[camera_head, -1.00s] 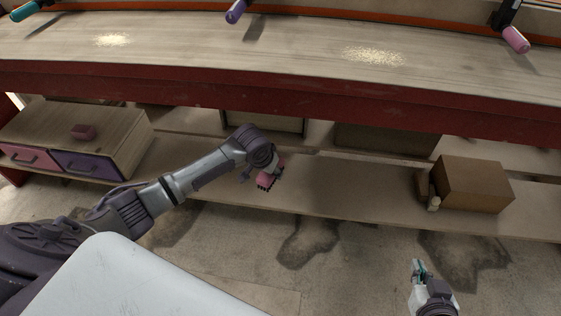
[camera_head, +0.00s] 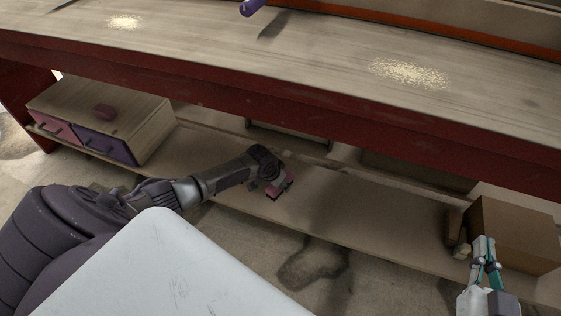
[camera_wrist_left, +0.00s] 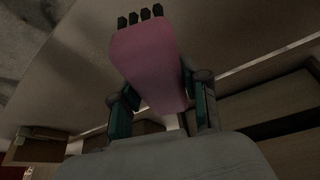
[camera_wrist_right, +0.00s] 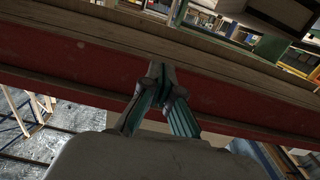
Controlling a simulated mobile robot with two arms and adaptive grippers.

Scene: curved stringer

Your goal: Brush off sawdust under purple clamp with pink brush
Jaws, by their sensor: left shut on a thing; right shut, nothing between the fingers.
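The pink brush (camera_wrist_left: 150,62) with dark bristles is held between the teal fingers of my left gripper (camera_wrist_left: 158,100). In the head view the brush (camera_head: 281,183) shows over the lower shelf, below the worktop. My right gripper (camera_head: 485,243) is shut and empty, in front of the cardboard box; its fingers (camera_wrist_right: 160,80) meet in the right wrist view. The purple clamp (camera_head: 252,7) is at the top edge of the head view, mostly cut off. Sawdust patches lie on the worktop at right (camera_head: 408,73) and left (camera_head: 124,22).
The worktop (camera_head: 220,50) has a red front edge (camera_head: 300,125). The worktop between the sawdust patches is clear.

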